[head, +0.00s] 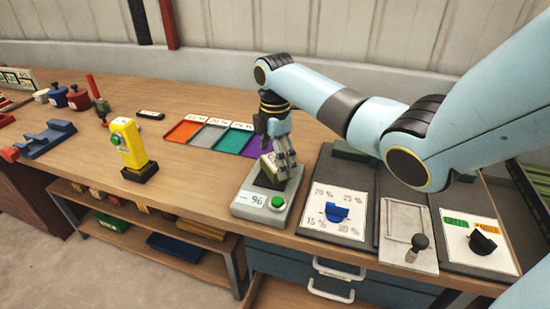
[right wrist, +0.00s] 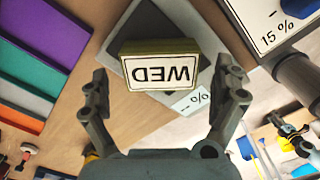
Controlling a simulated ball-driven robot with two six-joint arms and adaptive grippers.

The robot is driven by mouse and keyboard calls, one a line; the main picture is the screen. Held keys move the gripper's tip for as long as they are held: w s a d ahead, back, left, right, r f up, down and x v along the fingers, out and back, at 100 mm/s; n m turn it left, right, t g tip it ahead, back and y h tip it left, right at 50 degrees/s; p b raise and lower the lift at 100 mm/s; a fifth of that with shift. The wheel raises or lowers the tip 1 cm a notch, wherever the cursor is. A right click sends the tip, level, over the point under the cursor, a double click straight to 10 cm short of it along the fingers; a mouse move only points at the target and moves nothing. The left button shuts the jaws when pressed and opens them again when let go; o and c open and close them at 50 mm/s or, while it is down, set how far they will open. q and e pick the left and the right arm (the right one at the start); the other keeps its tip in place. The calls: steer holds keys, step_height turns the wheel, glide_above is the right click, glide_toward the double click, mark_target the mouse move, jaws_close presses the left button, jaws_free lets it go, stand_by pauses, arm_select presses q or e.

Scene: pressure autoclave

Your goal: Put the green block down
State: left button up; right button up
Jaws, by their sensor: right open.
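The block (right wrist: 160,66) is olive-green with a white label reading WED in the right wrist view, where it appears upside down. It is over the dark plate of a grey scale (right wrist: 126,22). In the head view the block (head: 267,164) is partly hidden by my right gripper (head: 277,160), above the scale (head: 258,211). My right gripper (right wrist: 162,85) is open, with one finger on each side of the block and a narrow gap beside each finger. I cannot tell whether the block's underside touches the plate. My left gripper is not in view.
Orange, grey, green and purple trays (head: 183,132) lie behind the scale. A yellow device (head: 130,145) stands to the left. A panel with a blue knob (head: 336,212) and a panel with a black knob (head: 483,241) are to the right. Wood is clear left of the scale.

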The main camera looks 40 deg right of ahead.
step_height(320, 180, up, 12)
steer(key=shift+f+b, duration=0.25)
steer(key=shift+b, duration=0.2)
steer(key=shift+f, duration=0.1)
